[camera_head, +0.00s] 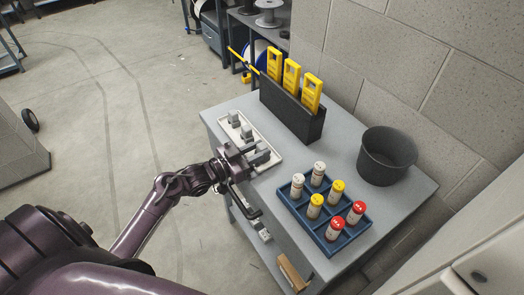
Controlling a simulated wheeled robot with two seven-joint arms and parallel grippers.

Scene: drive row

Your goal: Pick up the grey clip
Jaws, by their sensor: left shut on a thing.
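My left gripper (255,158) is over the near end of a white tray (269,143) on the grey table. It is shut on a grey clip (263,154), which is partly hidden by the fingers. I cannot tell whether the clip is clear of the tray. Two more grey clips stand farther back in the tray, one at the far end (233,118) and one in the middle (247,132). My right gripper is not in view.
A blue divided crate (330,246) with several white, yellow and red-capped cylinders stands to the right. A dark bin (387,157) is near the wall. A black holder (288,117) with yellow tools (292,75) stands behind the tray. The table's right corner is clear.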

